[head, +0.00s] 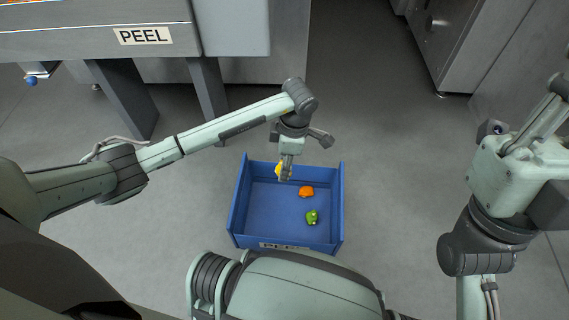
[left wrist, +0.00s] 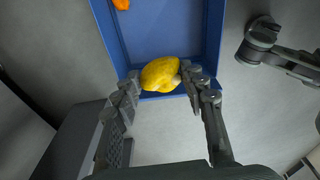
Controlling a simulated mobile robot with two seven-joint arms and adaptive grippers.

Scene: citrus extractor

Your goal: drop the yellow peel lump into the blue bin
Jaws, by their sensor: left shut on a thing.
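The yellow peel lump (left wrist: 161,74) is between the fingertips of my left gripper (left wrist: 160,84), which is shut on it. In the head view the left gripper (head: 286,175) points down over the far part of the blue bin (head: 239,205), and only part of the yellow lump (head: 279,169) shows beside the fingers. In the left wrist view the lump overlaps an edge of the blue bin (left wrist: 212,40). Its exact height above the bin cannot be told. My right arm is at the right of the head view, but its gripper fingers are not seen.
An orange lump (head: 306,191) and a green lump (head: 312,217) lie inside the bin. A grey machine with a PEEL label (head: 143,36) stands at the back left, on legs. A grey cabinet (head: 480,45) stands at the back right. The floor around the bin is clear.

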